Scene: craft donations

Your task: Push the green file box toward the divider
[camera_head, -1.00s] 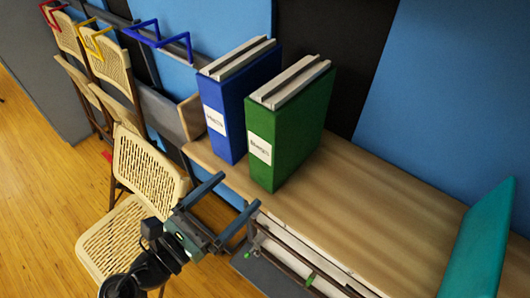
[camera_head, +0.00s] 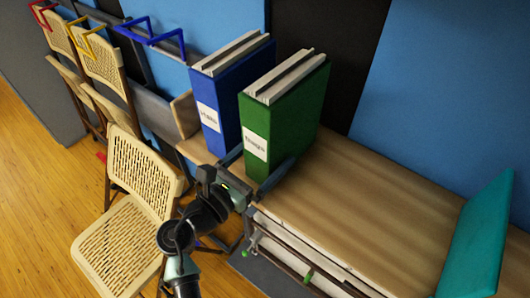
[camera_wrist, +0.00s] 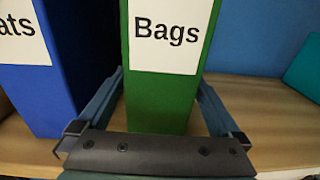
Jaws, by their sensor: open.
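The green file box (camera_head: 308,112), labelled "Bags", stands upright on the wooden shelf top. In the wrist view the green file box (camera_wrist: 160,103) fills the space between my fingers. My gripper (camera_head: 258,166) is open at the box's label end, low down, with one finger along each side. In the wrist view my gripper (camera_wrist: 160,85) straddles the box; I cannot tell whether the fingers touch it. A wooden upright panel (camera_head: 184,112) is at the shelf's left end, and a tilted teal panel (camera_head: 477,237) at its right. I cannot tell which is the divider.
A blue file box (camera_head: 230,88) stands close on the left of the green one; it also shows in the wrist view (camera_wrist: 58,95). The shelf top (camera_head: 385,190) is clear between the green box and the teal panel. Folding chairs (camera_head: 135,200) stand at the left.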

